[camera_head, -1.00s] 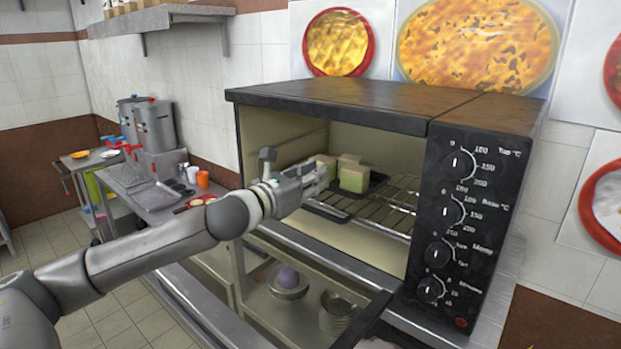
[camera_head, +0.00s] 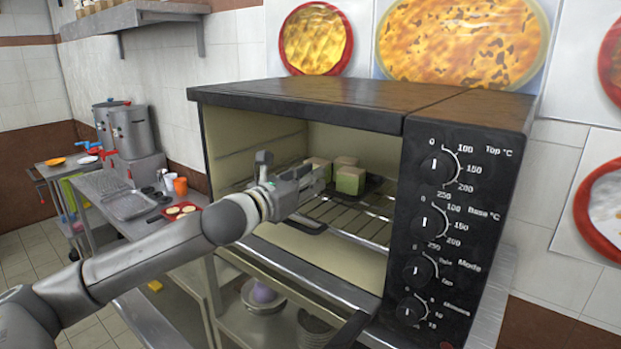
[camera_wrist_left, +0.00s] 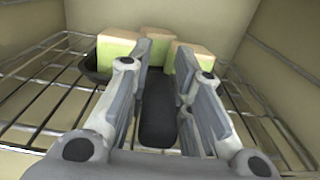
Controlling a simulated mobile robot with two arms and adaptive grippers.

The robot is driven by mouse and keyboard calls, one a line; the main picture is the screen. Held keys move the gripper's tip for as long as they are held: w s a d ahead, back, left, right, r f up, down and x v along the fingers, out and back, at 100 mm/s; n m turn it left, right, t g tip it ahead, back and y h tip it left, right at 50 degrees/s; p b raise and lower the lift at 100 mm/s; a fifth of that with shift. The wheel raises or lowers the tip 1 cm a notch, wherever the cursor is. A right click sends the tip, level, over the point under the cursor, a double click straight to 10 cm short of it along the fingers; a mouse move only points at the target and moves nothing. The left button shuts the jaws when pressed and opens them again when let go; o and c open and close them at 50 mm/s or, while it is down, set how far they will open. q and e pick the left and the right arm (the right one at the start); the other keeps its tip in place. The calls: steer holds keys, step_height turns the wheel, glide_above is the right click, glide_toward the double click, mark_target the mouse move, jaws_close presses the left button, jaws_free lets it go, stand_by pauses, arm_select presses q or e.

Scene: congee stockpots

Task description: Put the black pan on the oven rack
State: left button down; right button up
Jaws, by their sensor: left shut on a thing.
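The black pan (camera_wrist_left: 90,68) is inside the open oven, at the rack's height, with its handle (camera_wrist_left: 158,112) pointing out toward my wrist. I cannot tell whether its base rests fully on the rack. Several green-sided blocks with pale tops (camera_head: 350,181) sit in the pan; they also show in the left wrist view (camera_wrist_left: 191,60). The wire oven rack (camera_head: 355,220) spreads under and around the pan. My left gripper (camera_head: 314,184) reaches into the oven mouth, its fingers on both sides of the handle, shut on it. My right gripper is not in view.
The oven's control panel (camera_head: 448,215) with knobs bounds the opening on the right. The oven top (camera_head: 320,95) is close above my gripper. A lower shelf with bowls (camera_head: 262,297) is under the oven. A side counter with trays (camera_head: 128,205) stands at the left.

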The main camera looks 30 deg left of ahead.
arm_select(q)
steer(key=shift+w+a+f, duration=0.1)
steer(key=shift+w, duration=0.15)
steer(key=shift+w+f, duration=0.1)
steer(key=shift+w, duration=0.05)
steer(key=shift+f, duration=0.25)
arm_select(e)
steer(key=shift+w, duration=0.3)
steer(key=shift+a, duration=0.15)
